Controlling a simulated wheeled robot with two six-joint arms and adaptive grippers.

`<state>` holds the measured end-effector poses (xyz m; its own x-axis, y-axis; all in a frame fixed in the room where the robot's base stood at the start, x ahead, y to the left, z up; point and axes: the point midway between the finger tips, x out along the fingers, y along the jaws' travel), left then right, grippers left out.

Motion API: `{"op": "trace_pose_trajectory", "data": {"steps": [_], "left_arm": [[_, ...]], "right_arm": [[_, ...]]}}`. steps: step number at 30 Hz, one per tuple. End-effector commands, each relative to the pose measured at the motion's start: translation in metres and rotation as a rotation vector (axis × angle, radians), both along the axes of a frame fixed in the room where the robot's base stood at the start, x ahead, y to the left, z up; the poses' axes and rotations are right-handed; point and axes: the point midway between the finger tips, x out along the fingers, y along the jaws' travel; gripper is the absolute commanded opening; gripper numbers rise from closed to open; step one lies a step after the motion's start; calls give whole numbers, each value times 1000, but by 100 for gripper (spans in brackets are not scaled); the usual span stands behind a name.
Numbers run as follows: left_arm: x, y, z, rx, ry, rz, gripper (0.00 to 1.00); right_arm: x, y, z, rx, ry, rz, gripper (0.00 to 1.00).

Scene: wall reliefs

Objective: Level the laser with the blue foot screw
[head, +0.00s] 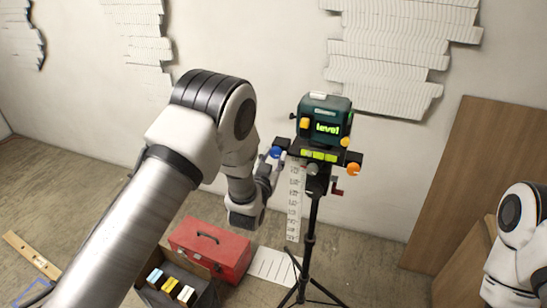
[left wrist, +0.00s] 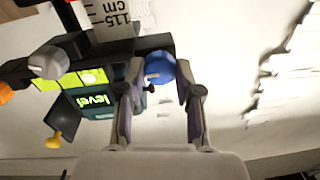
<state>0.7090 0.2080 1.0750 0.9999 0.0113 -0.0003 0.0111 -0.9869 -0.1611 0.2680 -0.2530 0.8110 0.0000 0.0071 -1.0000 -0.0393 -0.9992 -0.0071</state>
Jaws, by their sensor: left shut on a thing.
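The laser (head: 325,122) is a dark green box with a lit display reading "level". It sits on a dark base on a black tripod (head: 312,220). The blue foot screw (head: 276,151) is at the base's left end, and it also shows in the left wrist view (left wrist: 160,68). My left gripper (head: 273,164) is shut on the blue screw, one finger on each side. A grey foot screw (head: 312,169) and an orange one (head: 353,169) are on the same base. Lit yellow-green segments (head: 318,155) show on its front. My right gripper is out of view.
A white ruler strip (head: 294,205) hangs below the base. A red toolbox (head: 210,248) and an open dark box (head: 180,285) with coloured items are on the floor. Wooden boards (head: 480,180) lean at right. White ridged reliefs (head: 395,50) are on the wall behind.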

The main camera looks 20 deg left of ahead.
Motion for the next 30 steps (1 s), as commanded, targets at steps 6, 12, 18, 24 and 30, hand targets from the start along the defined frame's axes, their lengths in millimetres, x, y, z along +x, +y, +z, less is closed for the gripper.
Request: {"op": "trace_pose_trajectory", "data": {"steps": [6,12,18,24,30], "left_arm": [[0,0,-1,45,-4,0,0],[0,0,-4,151,-8,0,0],[0,0,-4,315,-16,1,0],[0,-1,-5,505,-21,1,0],[0,-1,-5,694,-28,1,0]], "right_arm": [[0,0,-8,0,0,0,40],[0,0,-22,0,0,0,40],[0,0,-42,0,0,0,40],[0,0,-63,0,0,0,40],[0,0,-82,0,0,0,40]]}}
